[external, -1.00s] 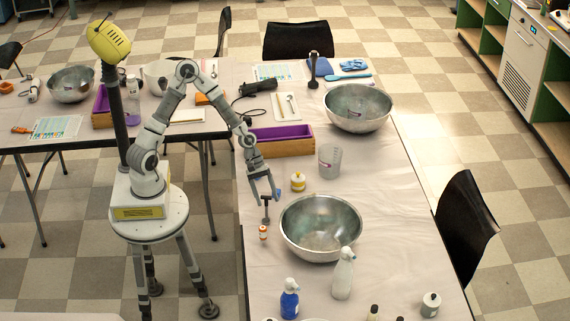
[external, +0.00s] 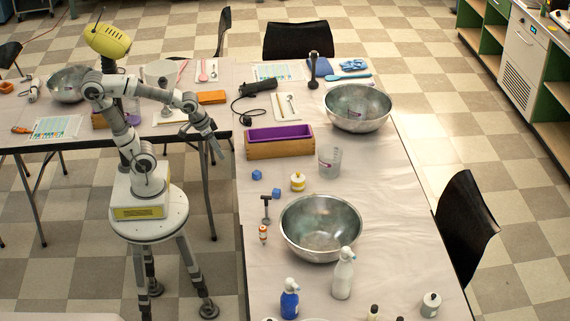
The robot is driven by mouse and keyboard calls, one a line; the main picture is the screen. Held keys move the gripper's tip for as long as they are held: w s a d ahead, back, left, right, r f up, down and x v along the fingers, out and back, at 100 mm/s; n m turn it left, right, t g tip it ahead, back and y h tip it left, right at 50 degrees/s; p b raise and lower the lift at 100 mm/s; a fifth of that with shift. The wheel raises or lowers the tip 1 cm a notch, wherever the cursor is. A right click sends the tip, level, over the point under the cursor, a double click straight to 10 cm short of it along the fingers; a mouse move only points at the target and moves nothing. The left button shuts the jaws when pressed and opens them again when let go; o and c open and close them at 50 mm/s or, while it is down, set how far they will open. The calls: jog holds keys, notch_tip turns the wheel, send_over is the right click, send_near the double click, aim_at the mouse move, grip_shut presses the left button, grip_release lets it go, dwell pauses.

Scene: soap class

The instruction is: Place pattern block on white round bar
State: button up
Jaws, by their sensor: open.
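Two small blue blocks lie on the right-hand table: one blue block (external: 256,175) and, a little nearer and to its right, another blue block (external: 276,192). I cannot tell whether either is the pattern block. I cannot make out a white round bar for certain in this view. My gripper (external: 217,147) is open and appears empty. It points down near the inner corner where the tables meet, to the left of the blue blocks and apart from them.
A wooden box with purple lining (external: 279,151) stands behind the blocks. A clear beaker (external: 329,162), a yellow-white jar (external: 298,187), a black T-shaped tool (external: 266,208) and a steel bowl (external: 322,246) stand nearby. Another steel bowl (external: 357,124) is farther back.

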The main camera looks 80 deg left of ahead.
jog(key=s+r+m+t, duration=0.1)
jog(key=s+r+m, duration=0.1)
jog(key=s, duration=0.4)
jog(key=shift+a+r+m+h, duration=0.25)
jog(key=shift+r+m+h, duration=0.05)
jog(key=shift+r, duration=0.4)
notch_tip(320, 180, up, 14)
jog(key=p, duration=1.3)
jog(key=shift+f, duration=0.2)
